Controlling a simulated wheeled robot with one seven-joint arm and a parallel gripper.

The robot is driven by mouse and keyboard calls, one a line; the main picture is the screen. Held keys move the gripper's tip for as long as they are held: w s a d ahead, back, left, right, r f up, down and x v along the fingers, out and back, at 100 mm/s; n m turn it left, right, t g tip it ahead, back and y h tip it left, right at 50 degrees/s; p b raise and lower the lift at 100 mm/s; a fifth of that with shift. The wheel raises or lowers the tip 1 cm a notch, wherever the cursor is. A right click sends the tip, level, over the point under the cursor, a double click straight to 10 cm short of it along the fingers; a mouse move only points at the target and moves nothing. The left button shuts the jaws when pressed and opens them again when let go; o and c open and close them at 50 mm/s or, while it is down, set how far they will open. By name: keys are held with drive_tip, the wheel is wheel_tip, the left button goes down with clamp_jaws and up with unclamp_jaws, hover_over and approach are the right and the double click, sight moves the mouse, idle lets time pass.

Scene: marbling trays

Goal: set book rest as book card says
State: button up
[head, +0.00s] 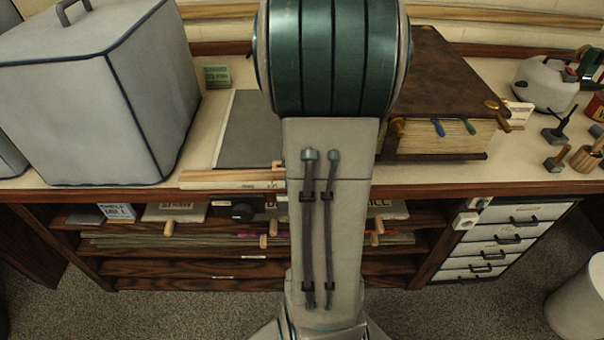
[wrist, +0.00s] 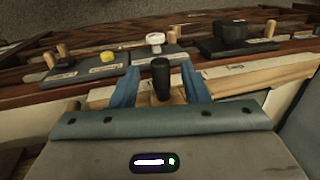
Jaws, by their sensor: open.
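A grey board in a pale wooden frame, seemingly the book rest (head: 248,128), lies on the worktop left of my arm; its right part is hidden. Its pale front rail also shows in the wrist view (wrist: 240,82). My gripper (wrist: 160,78) is open, its two blue fingers on either side of a dark upright knob (wrist: 161,72) at that rail. I cannot tell whether they touch it. My arm hides the gripper in the head view. A green card (head: 217,76) stands behind the rest and a cream card (head: 518,114) beside the big book; neither is readable.
A thick brown book (head: 440,75) with clasps and coloured tabs lies right of my arm. A large grey covered box (head: 95,105) stands left. Shelves with knobbed boards (head: 175,212) and drawers (head: 500,238) are below.

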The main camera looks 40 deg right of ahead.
wheel_tip(320, 180, up, 14)
drive_tip(key=s+d+p, duration=0.1)
drive_tip(key=d, duration=0.1)
drive_tip(key=shift+s+f+p, duration=0.25)
drive_tip(key=shift+s+p, duration=0.05)
drive_tip(key=shift+d, duration=0.1)
drive_tip(key=s+a+r+n+h+p, duration=0.1)
drive_tip(key=s+a+n+p, duration=0.1)
drive_tip(key=a, duration=0.9)
drive_tip(key=s+a+r+n+t+p, duration=0.1)
drive_tip(key=a+n, duration=0.4)
drive_tip(key=a, duration=0.6)
drive_tip(key=shift+s+a+r+h+p, duration=0.2)
drive_tip(key=shift+s+h+p, duration=0.3)
drive_tip(key=shift+p, duration=0.35)
drive_tip(key=shift+d, duration=0.1)
drive_tip(key=shift+c, duration=0.5)
